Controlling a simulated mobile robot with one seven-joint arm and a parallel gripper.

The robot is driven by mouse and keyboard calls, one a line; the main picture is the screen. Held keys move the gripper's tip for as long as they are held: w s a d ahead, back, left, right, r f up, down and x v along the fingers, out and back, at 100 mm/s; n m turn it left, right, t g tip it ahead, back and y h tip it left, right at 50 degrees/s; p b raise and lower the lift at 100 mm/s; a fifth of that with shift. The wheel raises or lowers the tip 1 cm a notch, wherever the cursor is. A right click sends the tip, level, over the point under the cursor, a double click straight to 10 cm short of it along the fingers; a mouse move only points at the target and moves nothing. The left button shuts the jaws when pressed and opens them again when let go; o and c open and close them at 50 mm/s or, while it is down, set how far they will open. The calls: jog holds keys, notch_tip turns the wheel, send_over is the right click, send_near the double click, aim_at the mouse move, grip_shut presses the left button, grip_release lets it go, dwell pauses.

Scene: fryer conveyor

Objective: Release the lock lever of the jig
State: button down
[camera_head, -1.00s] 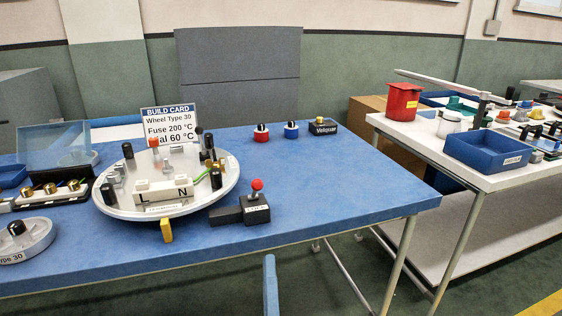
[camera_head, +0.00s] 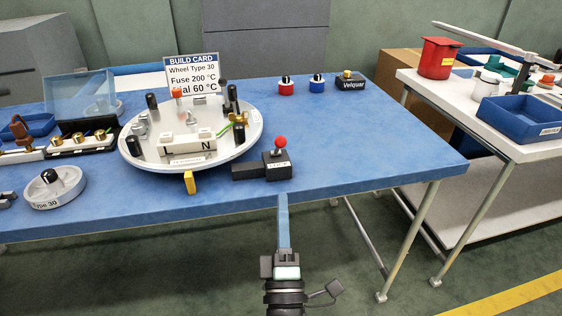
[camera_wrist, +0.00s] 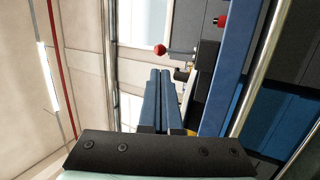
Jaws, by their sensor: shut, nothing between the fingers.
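The jig is a round white plate (camera_head: 243,150) on the blue table, carrying a white L/N terminal block (camera_head: 187,145) and several posts. A lever with a red ball knob (camera_head: 281,142) stands on a black block (camera_head: 278,167) at the plate's front right. A yellow tab (camera_head: 189,182) juts from the plate's front. I cannot tell for certain which is the lock lever. My gripper (camera_head: 283,197) is shut and empty, in front of the table edge below the red-knobbed lever. In the wrist view, the red knob (camera_wrist: 160,50) shows just beyond the blue fingertips (camera_wrist: 160,72), apart from them.
A build card (camera_head: 191,74) stands behind the jig. A Type 30 wheel (camera_head: 55,188) lies at the left front. Red and blue knobbed parts (camera_head: 317,84) sit at the back. A white table (camera_head: 515,152) with a blue bin (camera_head: 520,115) stands right, across a floor gap.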

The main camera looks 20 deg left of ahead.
aim_at(280, 147)
jog(key=b+x, duration=0.1)
jog(key=x, duration=0.8)
jog(key=shift+w, duration=0.3)
jog(key=shift+a+r, duration=0.1)
jog(key=shift+r, duration=0.15)
